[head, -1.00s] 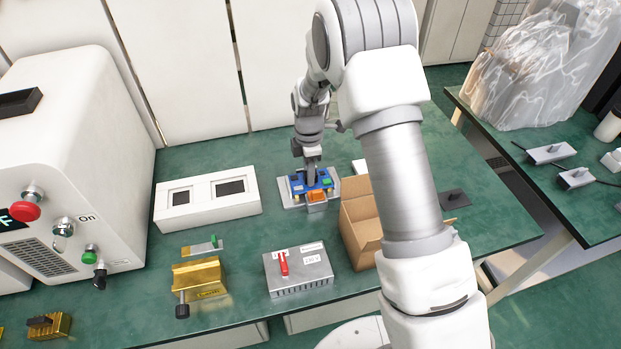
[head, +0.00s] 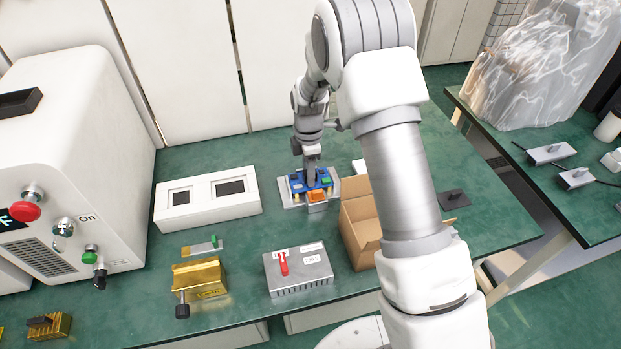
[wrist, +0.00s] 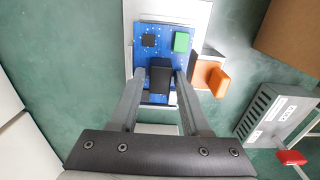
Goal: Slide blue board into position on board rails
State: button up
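The blue board (head: 297,185) lies over a grey metal plate with rails (head: 291,204) at the back middle of the bench. In the wrist view the blue board (wrist: 150,57) carries a green block, a small black chip and a taller black block (wrist: 161,76). My gripper (head: 312,181) points down over the board. In the wrist view my gripper (wrist: 161,73) has one finger on each side of the taller black block, and they appear to touch it. An orange lever (wrist: 218,80) stands beside the board. Whether the board is fully seated on the rails is hidden.
A white frame with two windows (head: 207,200) stands left of the plate, an open cardboard box (head: 360,225) to its right. A grey box with a red switch (head: 300,272) and a gold vise (head: 200,278) are in front. A large white machine (head: 80,130) fills the left.

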jog(key=shift+o, duration=0.9)
jog(key=shift+r, duration=0.1)
notch_tip(320, 180, up, 17)
jog(key=p, duration=0.1)
jog(key=shift+r+p, duration=0.15)
jog(key=shift+p, duration=0.2)
jog(key=shift+r, duration=0.1)
